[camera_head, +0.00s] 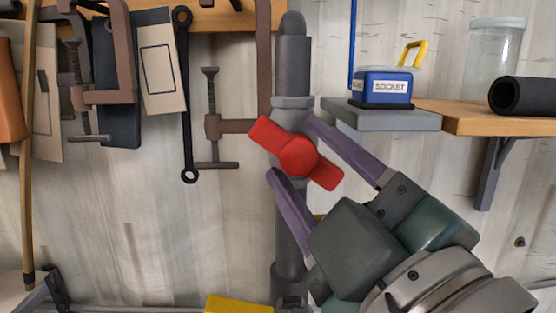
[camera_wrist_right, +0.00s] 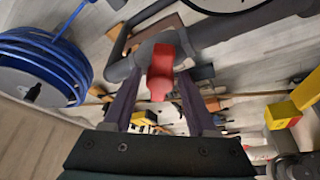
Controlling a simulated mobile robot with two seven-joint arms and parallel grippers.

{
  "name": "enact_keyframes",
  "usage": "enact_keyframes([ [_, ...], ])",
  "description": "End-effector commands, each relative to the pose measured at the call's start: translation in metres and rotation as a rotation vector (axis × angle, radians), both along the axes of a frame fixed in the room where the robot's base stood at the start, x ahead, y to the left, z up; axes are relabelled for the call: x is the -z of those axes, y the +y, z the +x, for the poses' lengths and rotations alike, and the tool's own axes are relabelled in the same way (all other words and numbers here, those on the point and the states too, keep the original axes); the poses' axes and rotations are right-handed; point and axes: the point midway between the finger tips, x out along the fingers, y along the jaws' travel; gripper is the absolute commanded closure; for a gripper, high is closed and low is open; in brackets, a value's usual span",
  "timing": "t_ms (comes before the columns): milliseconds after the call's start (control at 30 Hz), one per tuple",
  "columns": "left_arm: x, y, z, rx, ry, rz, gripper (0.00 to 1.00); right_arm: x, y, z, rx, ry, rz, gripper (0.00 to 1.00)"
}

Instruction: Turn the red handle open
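The red handle (camera_head: 297,156) sits across a grey vertical pipe (camera_head: 292,68), slanting from upper left to lower right. My right gripper (camera_head: 290,147) reaches in from the lower right with its two purple fingers open. One finger is above and right of the handle, the other below and left, so part of the handle lies between them. In the right wrist view the red handle (camera_wrist_right: 161,74) shows between the fingers, with a gap visible on each side; I cannot tell whether either tip touches the pipe. My left gripper is not in view.
Clamps and a black wrench (camera_head: 186,95) hang on the wall at left. A grey slab (camera_head: 385,118) with a blue socket box (camera_head: 383,88) and a wooden shelf (camera_head: 470,118) with a glass jar (camera_head: 497,48) are at right. A yellow object (camera_head: 238,304) is at the bottom.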

Motion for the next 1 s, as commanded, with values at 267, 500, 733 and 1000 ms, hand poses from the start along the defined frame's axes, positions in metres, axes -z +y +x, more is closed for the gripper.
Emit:
enact_keyframes([
  [267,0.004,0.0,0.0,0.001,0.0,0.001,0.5,0.004,-0.001,-0.005,-0.001,0.002,-0.001,0.43],
  [500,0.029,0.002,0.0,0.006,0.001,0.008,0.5,0.018,-0.014,-0.044,-0.002,0.003,0.0,0.43],
  [733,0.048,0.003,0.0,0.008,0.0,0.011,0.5,0.024,-0.026,-0.079,-0.001,0.003,-0.001,0.43],
  [1000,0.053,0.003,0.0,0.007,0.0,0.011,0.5,0.022,-0.031,-0.092,0.0,0.0,0.0,0.43],
])
